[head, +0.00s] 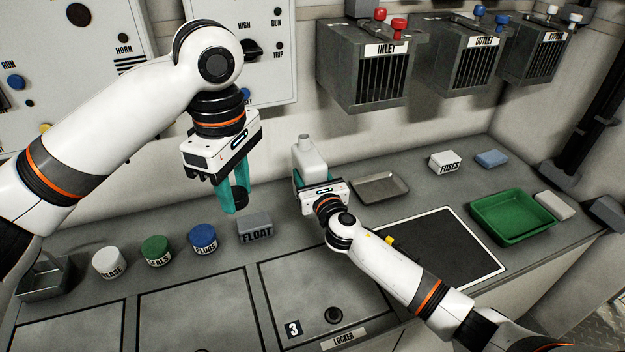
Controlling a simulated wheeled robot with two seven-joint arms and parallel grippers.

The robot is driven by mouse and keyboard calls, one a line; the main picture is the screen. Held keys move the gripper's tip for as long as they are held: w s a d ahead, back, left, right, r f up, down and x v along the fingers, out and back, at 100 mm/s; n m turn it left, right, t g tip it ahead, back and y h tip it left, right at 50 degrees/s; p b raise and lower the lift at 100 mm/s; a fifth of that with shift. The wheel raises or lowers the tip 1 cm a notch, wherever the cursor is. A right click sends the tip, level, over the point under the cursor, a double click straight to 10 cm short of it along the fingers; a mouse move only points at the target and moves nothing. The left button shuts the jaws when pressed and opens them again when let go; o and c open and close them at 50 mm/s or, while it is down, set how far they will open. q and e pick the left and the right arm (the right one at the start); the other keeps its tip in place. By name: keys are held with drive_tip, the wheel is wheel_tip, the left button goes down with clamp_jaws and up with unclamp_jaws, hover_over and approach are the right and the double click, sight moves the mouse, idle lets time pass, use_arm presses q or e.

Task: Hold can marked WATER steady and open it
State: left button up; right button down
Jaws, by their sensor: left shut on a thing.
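A pale grey-white can (310,158) with a narrow bare neck stands upright at the back of the counter, mid-picture. No marking shows on the side I see. My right gripper (315,178) is low at the can, with a teal finger at its left side. Its other finger is mostly hidden, so its grip is unclear. My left gripper (231,198) hangs to the left of the can, pointing down. Its teal fingers are shut on a small dark round cap (240,197), apart from the can and above the counter.
A FLOAT block (255,228) and PLUGS (203,239), SEALS (156,251) and GREASE (109,263) tubs line the left front. A metal tray (380,187), FUSES box (444,161) and green tray (513,218) are right. The INLET box (365,75) overhangs the back.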

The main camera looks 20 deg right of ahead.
wheel_tip(320, 180, down, 5)
drive_tip(key=shift+r+b, duration=0.2)
drive_tip(key=shift+b, duration=1.05)
drive_tip(key=shift+f, duration=0.4)
drive_tip(key=shift+r, duration=0.1)
drive_tip(key=c, duration=0.5)
unclamp_jaws()
drive_tip(key=shift+s+f, duration=0.1)
drive_tip(key=shift+f, duration=0.2)
